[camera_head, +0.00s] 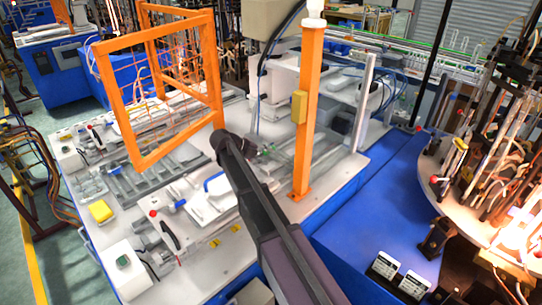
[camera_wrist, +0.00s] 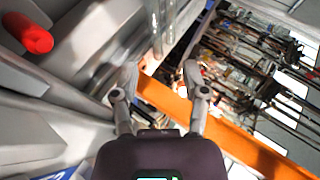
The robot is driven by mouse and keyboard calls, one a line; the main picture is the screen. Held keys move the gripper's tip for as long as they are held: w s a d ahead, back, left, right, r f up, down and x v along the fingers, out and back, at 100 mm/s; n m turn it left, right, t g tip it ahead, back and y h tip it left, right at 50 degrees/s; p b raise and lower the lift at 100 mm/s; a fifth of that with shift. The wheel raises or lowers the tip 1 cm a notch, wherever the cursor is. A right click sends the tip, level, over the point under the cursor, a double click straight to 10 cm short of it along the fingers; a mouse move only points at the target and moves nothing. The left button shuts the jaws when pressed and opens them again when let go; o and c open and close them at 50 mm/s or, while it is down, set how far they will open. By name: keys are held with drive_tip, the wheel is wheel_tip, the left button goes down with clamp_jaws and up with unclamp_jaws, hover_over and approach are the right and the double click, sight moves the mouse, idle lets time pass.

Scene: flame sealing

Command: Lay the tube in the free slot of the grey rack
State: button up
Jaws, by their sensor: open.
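My gripper (camera_wrist: 160,78) is open in the wrist view, its two fingers apart with nothing between them. In the head view the end of my arm (camera_head: 232,148) is over the white worktop, right beside the orange frame; its fingers cannot be made out there. A grey slotted fixture (camera_head: 128,187), perhaps the grey rack, lies on the worktop left of my arm. I cannot make out the tube or a free slot for certain in either view. Blurred grey metal parts fill the left of the wrist view.
An orange frame (camera_head: 122,112) stands close left of my gripper, and an orange post (camera_head: 308,115) stands to the right. An orange bar (camera_wrist: 245,145) crosses behind the fingers. A red knob (camera_wrist: 28,34) is at upper left. The blue bench top (camera_head: 375,225) is largely clear.

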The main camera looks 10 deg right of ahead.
wheel_tip(320, 180, up, 7)
drive_tip(key=p, duration=0.6)
idle(0.8)
